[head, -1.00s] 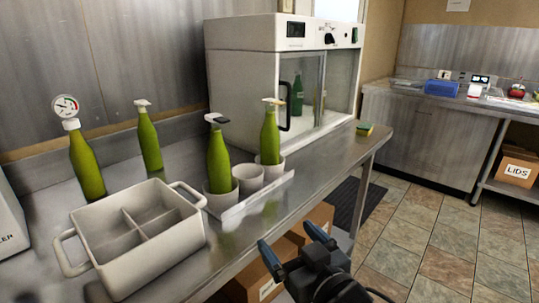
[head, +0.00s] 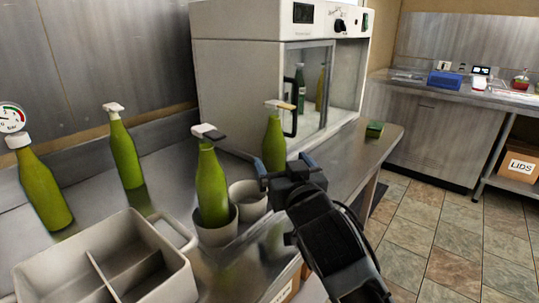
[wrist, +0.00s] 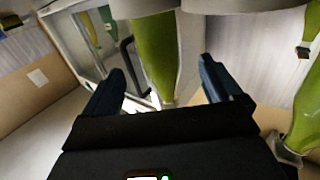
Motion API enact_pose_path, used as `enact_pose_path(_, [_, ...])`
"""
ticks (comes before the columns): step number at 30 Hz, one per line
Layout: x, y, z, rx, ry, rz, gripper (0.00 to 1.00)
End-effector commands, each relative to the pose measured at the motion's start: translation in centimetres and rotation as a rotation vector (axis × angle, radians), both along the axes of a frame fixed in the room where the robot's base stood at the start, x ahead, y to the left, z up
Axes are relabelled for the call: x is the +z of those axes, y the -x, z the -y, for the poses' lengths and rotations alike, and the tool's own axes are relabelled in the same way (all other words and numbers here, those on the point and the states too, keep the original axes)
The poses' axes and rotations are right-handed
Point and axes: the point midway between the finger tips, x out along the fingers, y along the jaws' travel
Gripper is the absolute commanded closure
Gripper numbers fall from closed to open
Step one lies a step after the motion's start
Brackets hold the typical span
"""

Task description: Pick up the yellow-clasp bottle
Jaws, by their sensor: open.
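The yellow-clasp bottle (head: 273,143) is green with a white cap and a yellow clasp. It stands upright at the right end of a row of cups, its lower part hidden behind my gripper in the head view. My gripper (head: 285,165) is open and empty, in front of the bottle at its lower body. In the wrist view, the picture is upside down and the bottle (wrist: 155,55) shows between the spread fingers of my gripper (wrist: 160,75), farther out; I cannot tell whether it touches them.
A dark-clasp bottle (head: 212,187) stands in a cup just left, beside an empty cup (head: 248,199). A glass-door cabinet (head: 235,70) stands behind; a sponge (head: 374,130) lies right.

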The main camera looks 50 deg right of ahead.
Motion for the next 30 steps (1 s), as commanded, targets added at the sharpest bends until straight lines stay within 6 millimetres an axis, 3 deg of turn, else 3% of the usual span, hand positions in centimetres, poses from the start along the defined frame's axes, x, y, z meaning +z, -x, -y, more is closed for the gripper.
enact_pose_path(11, [0.3,-2.5,1.7,-0.002,0.000,0.001,0.08])
enact_pose_path(21, [0.7,-6.1,4.2,-0.002,-0.001,0.001,0.08])
enact_pose_path(30, [0.7,-6.5,4.4,-0.001,0.001,0.001,0.08])
